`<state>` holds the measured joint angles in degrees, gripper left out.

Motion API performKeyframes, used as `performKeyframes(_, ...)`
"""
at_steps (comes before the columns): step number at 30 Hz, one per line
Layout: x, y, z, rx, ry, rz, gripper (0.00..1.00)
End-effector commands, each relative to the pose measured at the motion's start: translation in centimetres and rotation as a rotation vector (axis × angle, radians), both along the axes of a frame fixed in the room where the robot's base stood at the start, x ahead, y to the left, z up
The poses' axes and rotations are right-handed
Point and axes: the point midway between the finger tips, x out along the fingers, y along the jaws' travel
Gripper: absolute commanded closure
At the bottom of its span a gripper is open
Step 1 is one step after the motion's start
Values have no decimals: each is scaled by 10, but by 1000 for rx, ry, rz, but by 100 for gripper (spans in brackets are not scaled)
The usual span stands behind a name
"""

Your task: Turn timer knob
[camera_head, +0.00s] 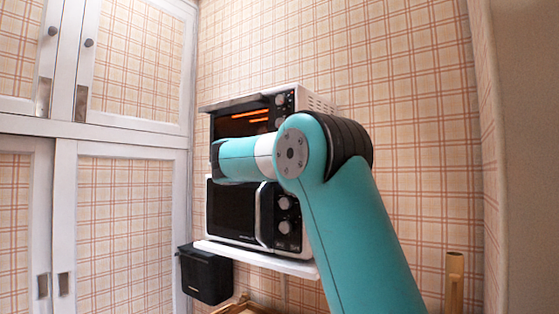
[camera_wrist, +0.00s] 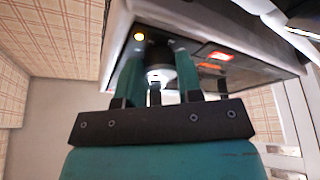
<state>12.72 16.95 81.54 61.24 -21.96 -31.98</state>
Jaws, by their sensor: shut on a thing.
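The toaster oven (camera_head: 318,103) stands on top of the microwave, with its heating elements glowing orange. Two of its knobs (camera_head: 280,111) show on the front panel at right; the lower part of the panel is hidden behind my arm. In the wrist view, my gripper (camera_wrist: 158,62) has its two teal fingers on either side of a silver knob (camera_wrist: 158,76), shut on it. I cannot read any label, so I cannot tell for certain that this is the timer knob.
The microwave (camera_head: 232,211) with a vertical handle sits below on a white shelf (camera_head: 260,259). A black box (camera_head: 205,276) hangs at lower left. White cabinets with plaid panels (camera_head: 119,215) stand at left. Plaid wall (camera_head: 410,120) is bare at right.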

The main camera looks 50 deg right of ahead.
Motion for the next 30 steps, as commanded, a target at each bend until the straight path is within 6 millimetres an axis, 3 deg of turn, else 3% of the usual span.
performKeyframes(20,1,0,-2,9,-64,-2,90)
performKeyframes(21,1,0,-2,9,-64,-2,64)
performKeyframes(24,1,0,-2,8,-64,-1,41)
performKeyframes(30,1,0,-1,7,-66,-1,41)
